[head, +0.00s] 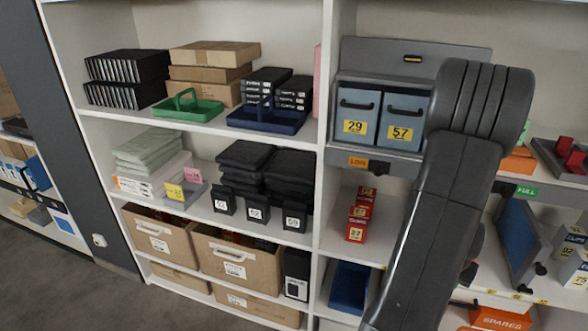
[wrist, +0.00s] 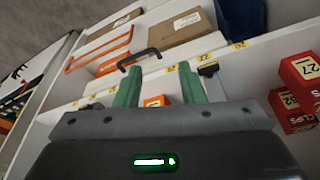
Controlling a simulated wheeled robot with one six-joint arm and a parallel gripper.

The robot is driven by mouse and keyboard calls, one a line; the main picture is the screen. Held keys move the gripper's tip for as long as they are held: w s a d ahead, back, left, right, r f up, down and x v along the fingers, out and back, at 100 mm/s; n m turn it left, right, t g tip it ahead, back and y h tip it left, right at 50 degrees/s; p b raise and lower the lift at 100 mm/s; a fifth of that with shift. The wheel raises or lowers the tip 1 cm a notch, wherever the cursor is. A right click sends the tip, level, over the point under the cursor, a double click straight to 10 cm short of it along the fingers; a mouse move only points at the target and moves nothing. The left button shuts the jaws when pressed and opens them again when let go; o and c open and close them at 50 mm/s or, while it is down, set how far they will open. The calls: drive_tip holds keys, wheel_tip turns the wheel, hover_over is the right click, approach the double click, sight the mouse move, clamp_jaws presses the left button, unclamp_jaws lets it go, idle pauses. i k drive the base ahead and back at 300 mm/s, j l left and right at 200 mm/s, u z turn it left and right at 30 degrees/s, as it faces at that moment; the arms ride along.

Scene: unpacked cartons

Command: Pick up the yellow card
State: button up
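A yellow card (head: 175,192) with dark print stands on the middle shelf of the left bay in the head view. It is beside a pink card (head: 193,175), at a grey holder (head: 192,193). I cannot make out the yellow card in the wrist view. My gripper (wrist: 159,84) shows two green fingers set apart, with nothing held between them. It faces a shelf edge with small yellow labels, away from the card. In the head view my arm hides the gripper.
Pale green folded cloths (head: 148,150) and black folded stacks (head: 265,165) flank the card's spot. Black numbered boxes (head: 257,209) stand to its right. An upright panel (head: 327,140) divides the bays. Red boxes (wrist: 301,83) are right of my gripper, and a black handle (wrist: 139,57) lies ahead.

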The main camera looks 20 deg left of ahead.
sight(174, 190)
drive_tip(key=j+u, duration=0.15)
drive_tip(key=j, duration=0.65)
drive_tip(key=j+u, duration=0.15)
drive_tip(key=j, duration=0.7)
drive_tip(key=i+j+u, duration=0.15)
drive_tip(key=j, duration=0.65)
drive_tip(key=i+j, duration=0.15)
drive_tip(key=j, duration=0.2)
drive_tip(key=i+j+u, duration=0.1)
drive_tip(key=j, duration=0.3)
drive_tip(key=i+j, duration=0.2)
drive_tip(key=j, duration=0.15)
drive_tip(key=i+j+u, duration=0.15)
drive_tip(key=j, duration=0.2)
